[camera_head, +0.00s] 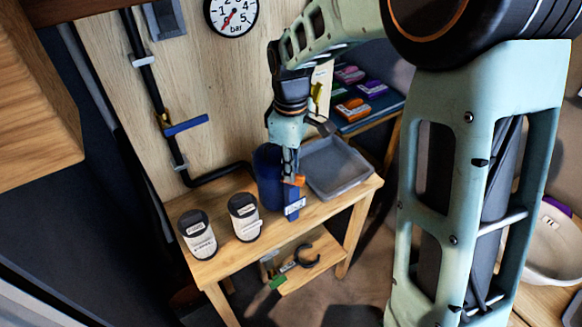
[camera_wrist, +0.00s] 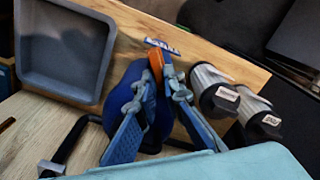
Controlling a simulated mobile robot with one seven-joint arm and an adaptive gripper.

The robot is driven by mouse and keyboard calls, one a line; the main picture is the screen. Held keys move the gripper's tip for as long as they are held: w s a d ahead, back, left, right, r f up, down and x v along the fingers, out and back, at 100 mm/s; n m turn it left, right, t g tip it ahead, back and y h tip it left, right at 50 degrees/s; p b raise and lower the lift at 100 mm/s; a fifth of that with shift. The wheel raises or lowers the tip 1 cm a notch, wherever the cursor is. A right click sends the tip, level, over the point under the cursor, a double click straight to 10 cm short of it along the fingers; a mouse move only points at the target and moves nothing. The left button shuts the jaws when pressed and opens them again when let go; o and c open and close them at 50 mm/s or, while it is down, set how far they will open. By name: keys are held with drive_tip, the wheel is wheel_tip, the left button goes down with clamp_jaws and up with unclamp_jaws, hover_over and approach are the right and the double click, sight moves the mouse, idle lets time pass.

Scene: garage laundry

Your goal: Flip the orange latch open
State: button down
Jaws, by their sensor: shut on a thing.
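The orange latch (camera_head: 299,180) is at the front of a dark blue canister (camera_head: 267,172) on the wooden table. In the wrist view the orange latch (camera_wrist: 156,65) sits between the fingertips of my gripper (camera_wrist: 157,76). My gripper (camera_head: 291,176) reaches down from above in the head view and is shut on the latch. A blue-and-white label (camera_head: 295,205) shows just below the latch. The blue canister (camera_wrist: 122,95) is partly hidden behind my fingers in the wrist view. I cannot tell the latch's exact angle.
Two white jars with dark lids (camera_head: 197,235) (camera_head: 244,217) stand left of the canister. A grey tray (camera_head: 338,168) lies to its right. A pipe with a blue-handled valve (camera_head: 186,126) runs along the wall. The table's front edge (camera_head: 300,227) is close to the canister.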

drive_tip(key=n+p, duration=0.2)
drive_tip(key=n, duration=0.3)
drive_tip(key=shift+r, duration=0.15)
drive_tip(key=n+p, duration=0.3)
drive_tip(key=n, duration=0.2)
drive_tip(key=shift+s, duration=0.1)
drive_tip(key=shift+n, duration=0.3)
drive_tip(key=c, duration=2)
unclamp_jaws()
drive_tip(key=shift+c, duration=0.2)
drive_tip(key=shift+r, duration=3.9)
